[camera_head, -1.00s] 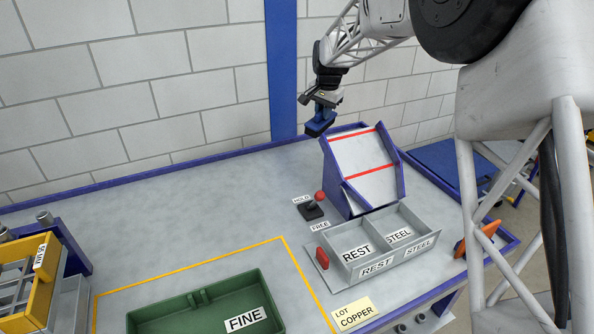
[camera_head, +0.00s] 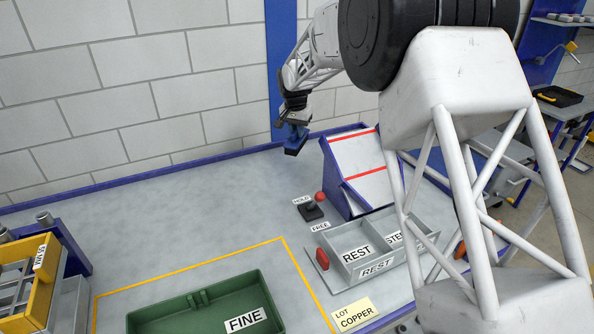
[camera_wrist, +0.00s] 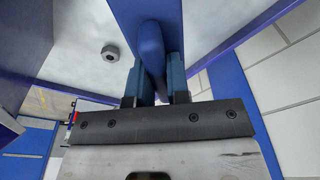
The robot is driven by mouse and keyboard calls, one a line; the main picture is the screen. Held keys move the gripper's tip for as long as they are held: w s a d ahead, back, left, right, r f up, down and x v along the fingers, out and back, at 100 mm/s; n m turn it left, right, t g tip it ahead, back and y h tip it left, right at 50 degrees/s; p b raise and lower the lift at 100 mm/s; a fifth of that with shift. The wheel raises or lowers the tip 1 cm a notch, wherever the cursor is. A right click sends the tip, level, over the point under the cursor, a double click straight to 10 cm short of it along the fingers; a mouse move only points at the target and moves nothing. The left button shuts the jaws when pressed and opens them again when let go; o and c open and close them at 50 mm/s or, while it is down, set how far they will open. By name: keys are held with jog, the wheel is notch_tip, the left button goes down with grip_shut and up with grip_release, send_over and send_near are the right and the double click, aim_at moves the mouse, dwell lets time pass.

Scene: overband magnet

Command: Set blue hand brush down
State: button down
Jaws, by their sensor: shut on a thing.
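The blue hand brush (camera_head: 294,143) hangs below my gripper (camera_head: 297,122) in the head view, near the back of the table, left of the sloped chute. In the wrist view the rounded blue handle of the brush (camera_wrist: 150,45) stands between the two fingers of my gripper (camera_wrist: 155,82), which is shut on it. The brush's lower side is hidden. I cannot tell whether it touches the table.
The chute (camera_head: 358,165) with red lines stands just right of the brush. A red-knobbed lever (camera_head: 312,208), a grey two-part tray (camera_head: 347,268) and a green FINE bin (camera_head: 170,318) lie nearer. The grey tabletop (camera_head: 190,205) on the left is clear.

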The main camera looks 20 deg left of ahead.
aim_at(297, 143)
jog(key=shift+f, duration=2.5)
jog(key=shift+f, duration=2.5)
jog(key=shift+f, duration=0.15)
jog(key=c, duration=1.1)
grip_release()
jog(key=r, duration=0.4)
jog(key=s+r, duration=0.1)
jog(key=r, duration=0.7)
jog(key=shift+s+r, duration=0.1)
jog(key=shift+s, duration=0.1)
